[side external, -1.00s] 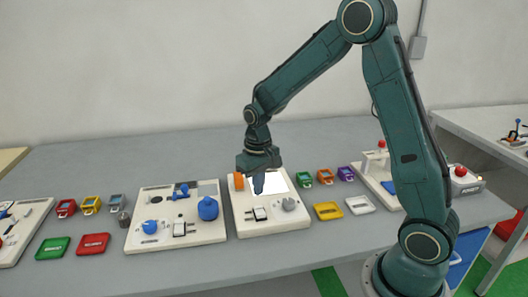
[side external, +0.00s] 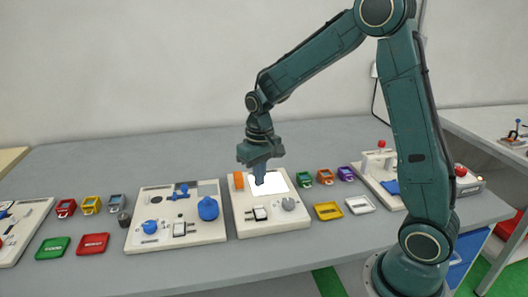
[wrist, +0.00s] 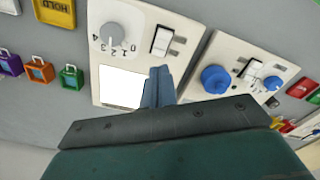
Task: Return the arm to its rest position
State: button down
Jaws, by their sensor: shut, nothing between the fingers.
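My gripper (side external: 260,180) hangs from my arm, pointing down above the white panel (side external: 272,228) with the bright white rectangle, an orange block, a rocker switch and a grey knob. Its fingers are shut together with nothing between them. In the wrist view my gripper (wrist: 158,75) shows as blue-grey fingers side by side, in front of the edge of the same panel (wrist: 135,98). The gripper hides part of the panel there. In the side view the fingertips overlap the white rectangle; their exact height above it is hard to tell.
Left of it stands a panel (side external: 135,243) with blue knobs and a switch. Small green, orange and purple boxes (side external: 325,177) and yellow and white trays (side external: 328,211) lie to the right. Red and green trays (side external: 93,244) lie left.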

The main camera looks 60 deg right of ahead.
jog(key=s+a+r+n+t, duration=0.15)
jog(key=s+a+r, duration=0.25)
jog(key=s+r, duration=0.55)
jog(key=s+a+r+n+t, duration=0.1)
jog(key=s+r+t, duration=0.3)
jog(key=s, duration=0.8)
jog(key=shift+a+r, duration=0.4)
jog(key=shift+a, duration=0.25)
